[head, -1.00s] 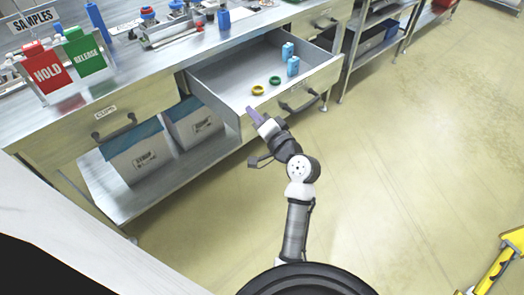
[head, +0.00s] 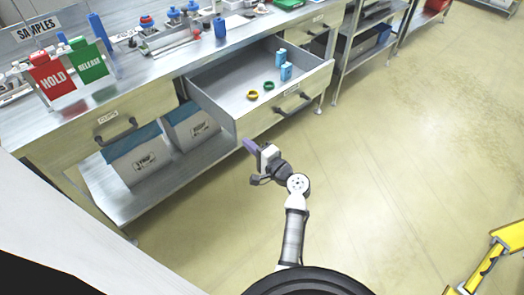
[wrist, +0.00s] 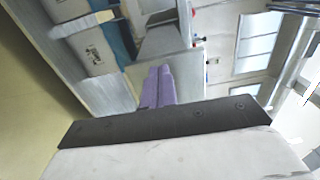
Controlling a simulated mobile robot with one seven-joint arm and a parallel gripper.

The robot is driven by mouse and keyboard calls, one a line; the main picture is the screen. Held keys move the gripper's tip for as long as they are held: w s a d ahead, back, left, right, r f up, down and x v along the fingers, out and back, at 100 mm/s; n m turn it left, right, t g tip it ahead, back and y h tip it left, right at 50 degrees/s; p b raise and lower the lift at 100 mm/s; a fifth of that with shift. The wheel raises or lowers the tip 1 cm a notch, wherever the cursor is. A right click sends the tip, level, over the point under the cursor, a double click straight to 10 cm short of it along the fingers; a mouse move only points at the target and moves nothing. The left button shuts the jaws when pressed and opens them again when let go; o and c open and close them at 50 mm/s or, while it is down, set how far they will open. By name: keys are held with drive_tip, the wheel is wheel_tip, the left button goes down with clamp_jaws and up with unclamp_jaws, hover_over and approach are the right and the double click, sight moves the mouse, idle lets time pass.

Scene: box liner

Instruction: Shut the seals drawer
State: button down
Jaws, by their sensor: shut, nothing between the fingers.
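The seals drawer (head: 225,95) stands pulled out from the bench in the head view. Inside it lie a yellow ring (head: 252,95), a green ring (head: 268,86) and two light blue blocks (head: 285,71). Its front has a dark bar handle (head: 293,103) and a small label too small to read. My gripper (head: 249,146), with purple fingers, is just in front of and below the left end of the drawer front, apart from the handle. The fingers (wrist: 158,88) are shut with nothing between them in the wrist view. Whether they touch the drawer front is unclear.
A closed drawer labelled clips (head: 110,125) is to the left. White boxes with blue tops (head: 140,158) stand on the lower shelf (head: 125,195). Red HOLD and green RELEASE signs (head: 52,80) stand on the bench.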

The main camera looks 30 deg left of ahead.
sight(237, 134)
drive_tip(key=shift+p+x, duration=0.4)
drive_tip(key=shift+x, duration=1.2)
drive_tip(key=shift+a, duration=0.1)
